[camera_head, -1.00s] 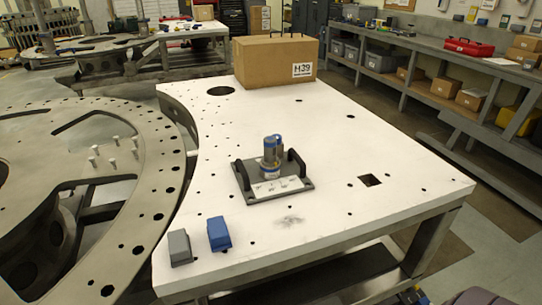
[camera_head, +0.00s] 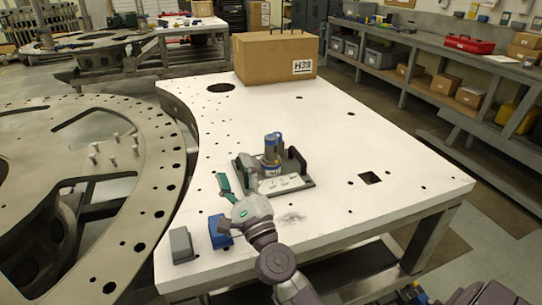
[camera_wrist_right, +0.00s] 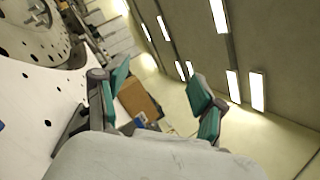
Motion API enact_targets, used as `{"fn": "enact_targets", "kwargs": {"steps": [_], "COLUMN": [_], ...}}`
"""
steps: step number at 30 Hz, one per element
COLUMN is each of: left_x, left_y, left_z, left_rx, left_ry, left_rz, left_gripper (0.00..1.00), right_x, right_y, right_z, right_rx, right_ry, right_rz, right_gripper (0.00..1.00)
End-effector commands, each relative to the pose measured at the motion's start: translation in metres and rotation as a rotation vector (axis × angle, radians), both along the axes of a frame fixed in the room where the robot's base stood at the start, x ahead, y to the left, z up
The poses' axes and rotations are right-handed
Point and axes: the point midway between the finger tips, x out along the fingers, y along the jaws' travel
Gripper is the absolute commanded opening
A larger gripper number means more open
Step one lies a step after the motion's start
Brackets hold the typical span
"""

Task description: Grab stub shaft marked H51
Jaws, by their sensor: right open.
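A dark base plate (camera_head: 303,184) with two upright handles lies on the white table. A grey cylinder with blue bands (camera_head: 272,150) stands on it. It may be the stub shaft, but no H51 mark can be read. My right gripper (camera_head: 234,172) is at the plate's left front side, left of the cylinder and apart from it. Its teal-padded fingers are spread and empty, also in the right wrist view (camera_wrist_right: 160,78). My arm hides part of the plate's front left. My left gripper is not in view.
A cardboard box marked H39 (camera_head: 275,62) stands at the table's back. A grey block (camera_head: 181,245) and a blue block (camera_head: 219,231), partly hidden by my arm, lie at the front left. A large ring plate (camera_head: 155,180) borders the table's left. The right tabletop is clear.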

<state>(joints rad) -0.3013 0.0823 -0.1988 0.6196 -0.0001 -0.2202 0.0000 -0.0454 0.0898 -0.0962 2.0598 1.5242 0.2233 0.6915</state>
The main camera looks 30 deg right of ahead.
Motion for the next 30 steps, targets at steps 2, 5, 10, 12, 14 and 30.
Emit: {"fn": "enact_targets", "kwargs": {"steps": [2, 5, 10, 12, 14, 30], "left_x": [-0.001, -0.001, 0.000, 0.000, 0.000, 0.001], "left_y": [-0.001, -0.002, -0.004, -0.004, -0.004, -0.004], "left_z": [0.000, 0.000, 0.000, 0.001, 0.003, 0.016], "left_rx": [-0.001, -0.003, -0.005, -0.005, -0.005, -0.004], "left_ry": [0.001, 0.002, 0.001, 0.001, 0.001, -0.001], "left_rz": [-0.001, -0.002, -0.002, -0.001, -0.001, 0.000], "left_gripper": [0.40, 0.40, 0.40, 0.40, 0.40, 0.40], "right_x": [0.017, 0.029, 0.037, 0.040, 0.045, 0.106], "right_y": [-0.043, -0.080, -0.107, -0.111, -0.116, -0.165], "right_z": [-0.005, -0.027, -0.061, -0.068, -0.070, -0.070], "right_rx": [0.308, 0.621, 0.925, 0.974, 0.992, 0.993], "right_ry": [-0.010, 0.003, 0.036, 0.045, 0.047, 0.049], "right_rz": [-0.085, -0.178, -0.283, -0.302, -0.311, -0.312], "right_gripper": [0.69, 0.69, 0.69, 0.69, 0.69, 0.69]}}
